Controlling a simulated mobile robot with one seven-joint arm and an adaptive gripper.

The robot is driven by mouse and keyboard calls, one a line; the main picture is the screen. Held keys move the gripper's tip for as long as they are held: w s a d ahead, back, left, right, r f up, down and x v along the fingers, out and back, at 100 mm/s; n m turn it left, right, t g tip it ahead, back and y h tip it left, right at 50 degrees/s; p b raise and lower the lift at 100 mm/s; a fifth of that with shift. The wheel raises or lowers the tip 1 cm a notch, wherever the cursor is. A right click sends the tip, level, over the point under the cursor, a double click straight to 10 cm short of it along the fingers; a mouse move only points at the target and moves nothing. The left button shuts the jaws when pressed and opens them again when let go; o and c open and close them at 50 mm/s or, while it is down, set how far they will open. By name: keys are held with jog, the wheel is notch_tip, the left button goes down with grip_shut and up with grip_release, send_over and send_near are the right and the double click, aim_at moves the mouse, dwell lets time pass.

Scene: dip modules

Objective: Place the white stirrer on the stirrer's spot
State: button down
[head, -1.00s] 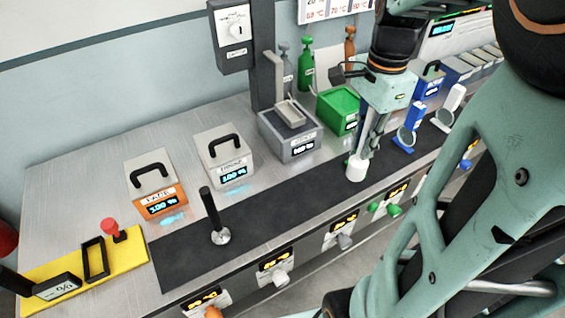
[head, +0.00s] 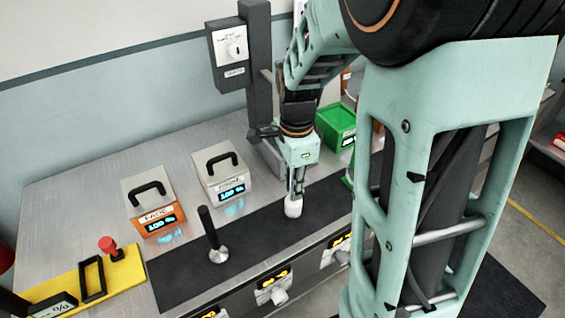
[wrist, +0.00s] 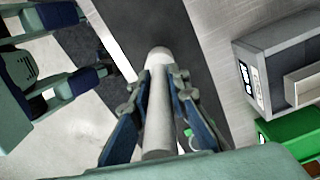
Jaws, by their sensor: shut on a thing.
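My gripper (head: 298,180) points down over the dark mat (head: 255,232), its fingers shut on the white stirrer (head: 293,207). In the head view only the stirrer's white lower end shows below the fingers. In the wrist view the stirrer (wrist: 158,115) is a long pale rod between the two fingers, pointing at the mat. I cannot tell how far its end is above the mat. No spot marked as the stirrer's can be made out.
A black-handled tool with a steel foot (head: 211,235) stands on the mat, left of my gripper. An orange-fronted box (head: 150,205) and a grey box (head: 220,176) stand behind. A yellow plate (head: 122,275) holds a red-knobbed piece. A green box (head: 338,120) is behind right.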

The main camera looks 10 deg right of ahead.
jog(key=shift+a+f, duration=0.1)
jog(key=shift+f, duration=1.5)
jog(key=shift+f, duration=0.15)
jog(key=c, duration=1.8)
grip_release()
jog(key=shift+c, duration=0.2)
notch_tip(320, 180, up, 12)
jog(key=shift+r, duration=0.2)
